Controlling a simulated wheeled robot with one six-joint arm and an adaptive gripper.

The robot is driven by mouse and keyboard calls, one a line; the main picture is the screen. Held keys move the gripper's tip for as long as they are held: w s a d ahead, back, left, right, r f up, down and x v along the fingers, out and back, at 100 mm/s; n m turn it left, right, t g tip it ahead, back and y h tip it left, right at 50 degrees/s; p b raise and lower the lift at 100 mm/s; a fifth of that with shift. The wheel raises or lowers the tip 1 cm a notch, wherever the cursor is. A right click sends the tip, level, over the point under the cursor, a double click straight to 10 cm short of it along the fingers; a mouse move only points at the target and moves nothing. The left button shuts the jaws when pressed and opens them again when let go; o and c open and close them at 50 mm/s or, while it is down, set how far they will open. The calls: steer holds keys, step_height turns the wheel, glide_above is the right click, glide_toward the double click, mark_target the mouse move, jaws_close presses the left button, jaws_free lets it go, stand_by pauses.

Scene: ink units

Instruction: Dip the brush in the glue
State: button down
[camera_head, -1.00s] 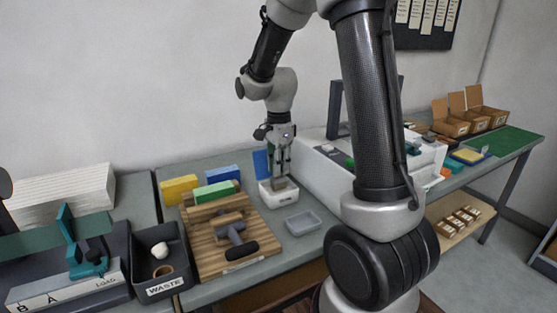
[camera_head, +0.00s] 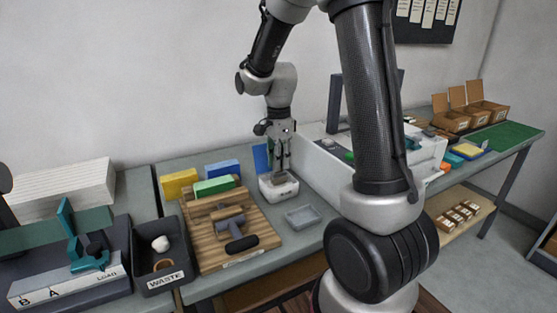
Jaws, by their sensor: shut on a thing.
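My gripper (camera_head: 282,163) points straight down over a small white pot (camera_head: 279,190), which I take to be the glue pot. It is shut on a thin upright thing, taken to be the brush (camera_head: 281,176). The lower end of the brush is at the pot's opening. I cannot tell how deep it goes or whether it touches glue, as the pot's inside is too small to see. The pot stands on the grey bench, right of the wooden board.
A shallow grey tray (camera_head: 303,217) is right of the wooden board (camera_head: 227,245). A dark WASTE bin (camera_head: 163,265) is at left. A large white machine (camera_head: 325,160) stands close right of the pot.

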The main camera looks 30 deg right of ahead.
steer(key=shift+f, duration=0.4)
stand_by(1.0)
steer(key=shift+r, duration=3.5)
